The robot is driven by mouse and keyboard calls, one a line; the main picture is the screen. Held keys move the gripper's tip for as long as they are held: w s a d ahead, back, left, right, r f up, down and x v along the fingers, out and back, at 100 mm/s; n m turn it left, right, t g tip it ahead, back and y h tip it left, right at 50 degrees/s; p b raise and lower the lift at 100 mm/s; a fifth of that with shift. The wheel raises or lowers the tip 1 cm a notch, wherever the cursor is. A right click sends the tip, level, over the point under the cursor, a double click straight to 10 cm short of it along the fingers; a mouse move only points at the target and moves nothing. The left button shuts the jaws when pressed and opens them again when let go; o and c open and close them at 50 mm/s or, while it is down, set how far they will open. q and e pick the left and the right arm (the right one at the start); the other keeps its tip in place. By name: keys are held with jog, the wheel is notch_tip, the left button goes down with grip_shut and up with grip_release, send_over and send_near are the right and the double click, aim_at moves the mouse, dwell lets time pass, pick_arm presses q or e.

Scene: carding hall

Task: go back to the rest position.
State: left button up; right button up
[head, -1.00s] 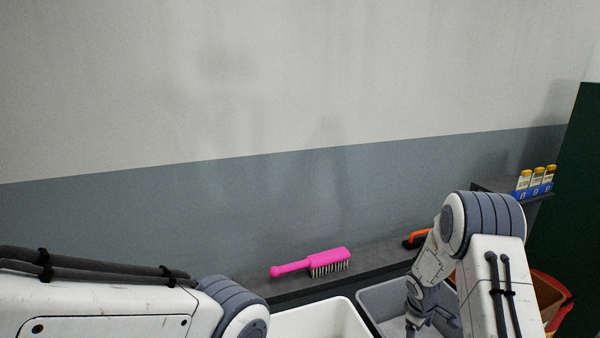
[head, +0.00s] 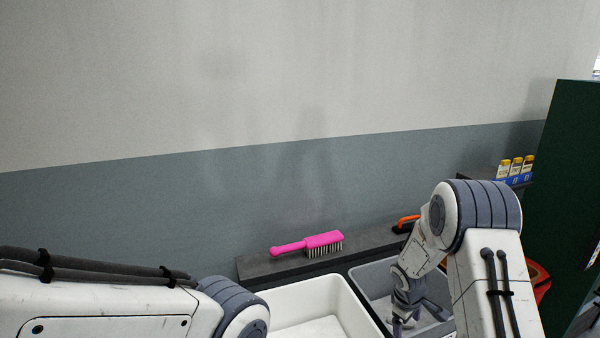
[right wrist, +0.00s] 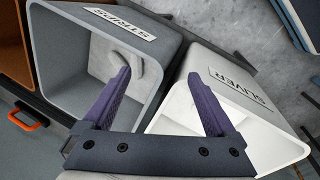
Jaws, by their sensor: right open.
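My right gripper (head: 405,322) hangs over the grey bin (head: 367,277) in the head view. In the right wrist view its two purple fingers (right wrist: 159,78) are spread apart with nothing between them. The grey bin, labelled STRIPS (right wrist: 121,23), lies behind the left finger, and a pale curled piece (right wrist: 146,75) shows inside it. The white bin (right wrist: 282,140), labelled SLIVER, lies behind the right finger. My left arm crosses the lower left of the head view; its gripper is out of view.
A pink brush (head: 308,243) lies on the dark shelf (head: 262,268) along the wall. An orange-handled tool (head: 406,224) lies further right. Several yellow-capped bottles (head: 516,166) stand in a blue rack. A dark green panel (head: 565,170) rises at the right.

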jog(key=s+a+r+y+b, duration=0.1)
jog(key=s+a+r+b, duration=0.1)
jog(key=s+a+r, duration=0.45)
jog(key=s+a+r+b, duration=0.2)
jog(key=s+a+r, duration=0.15)
jog(key=a, duration=0.65)
jog(key=s+a+r+g+y+b, duration=0.1)
jog(key=s+a, duration=0.2)
jog(key=s, duration=0.8)
jog(key=s+a+r+y+b, duration=0.1)
jog(key=s+a, duration=0.3)
jog(key=s, duration=0.7)
jog(key=shift+s+a+r+g+b, duration=0.15)
jog(key=shift+s+r+g+b, duration=0.2)
jog(key=shift+b, duration=0.4)
